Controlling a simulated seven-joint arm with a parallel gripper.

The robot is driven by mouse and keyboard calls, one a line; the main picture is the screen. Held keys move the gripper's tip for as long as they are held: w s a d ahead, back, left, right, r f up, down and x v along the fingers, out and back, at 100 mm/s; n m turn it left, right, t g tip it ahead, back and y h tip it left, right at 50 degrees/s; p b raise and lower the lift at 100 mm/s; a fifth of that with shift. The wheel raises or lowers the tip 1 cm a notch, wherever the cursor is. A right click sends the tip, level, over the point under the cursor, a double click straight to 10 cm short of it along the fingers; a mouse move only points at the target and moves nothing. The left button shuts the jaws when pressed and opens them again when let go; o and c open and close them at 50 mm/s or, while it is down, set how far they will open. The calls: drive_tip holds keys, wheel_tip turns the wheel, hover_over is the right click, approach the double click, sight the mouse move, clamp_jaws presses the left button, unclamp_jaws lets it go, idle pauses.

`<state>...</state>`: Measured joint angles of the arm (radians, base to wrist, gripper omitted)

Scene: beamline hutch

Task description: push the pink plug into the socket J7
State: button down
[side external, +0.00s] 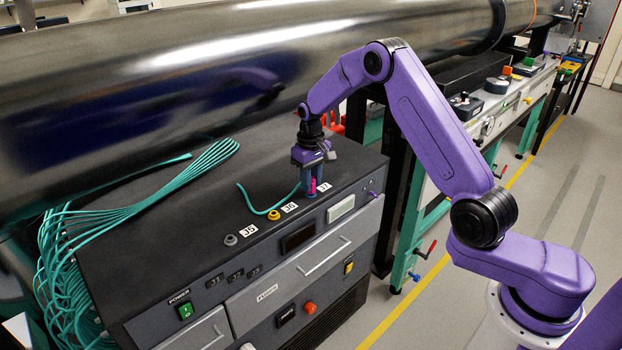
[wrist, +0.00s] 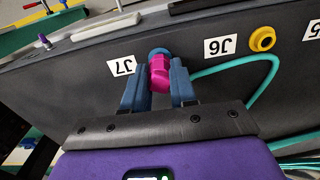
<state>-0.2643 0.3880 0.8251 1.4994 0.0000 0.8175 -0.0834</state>
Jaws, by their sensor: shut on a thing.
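The pink plug (side external: 313,185) is between the fingers of my gripper (side external: 312,188), above the top of the dark cabinet next to the J7 label. In the wrist view my gripper (wrist: 160,67) is shut on the pink plug (wrist: 160,74), with a blue finger on each side. The socket J7 (wrist: 158,52) shows there as a blue ring just beyond the plug's far end. I cannot tell whether the plug touches or enters it. In the side view the fingers hide most of the plug and the socket.
A yellow socket (side external: 274,214) labelled J6 and a grey socket (side external: 231,239) labelled J5 lie in line on the cabinet top (side external: 180,235). A teal cable (wrist: 238,62) curves beside the gripper. A bundle of teal cables (side external: 150,180) lies at left. A large metal pipe (side external: 230,60) runs behind.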

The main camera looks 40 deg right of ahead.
drive_tip(key=c, duration=0.8)
unclamp_jaws()
drive_tip(key=shift+r, duration=0.1)
drive_tip(key=shift+a+r, duration=0.1)
drive_tip(key=shift+r, duration=8.6)
drive_tip(key=s+a+n, duration=0.6)
drive_tip(key=s+a, duration=0.6)
drive_tip(key=s, duration=0.4)
drive_tip(key=s+d+f+n, duration=0.1)
drive_tip(key=s+n, duration=0.1)
drive_tip(key=s, duration=0.6)
drive_tip(key=s+d+f+n, duration=0.1)
drive_tip(key=s+d+n, duration=0.1)
drive_tip(key=s, duration=0.6)
drive_tip(key=s+d+f+n, duration=0.2)
drive_tip(key=s+n, duration=0.1)
drive_tip(key=s, duration=0.6)
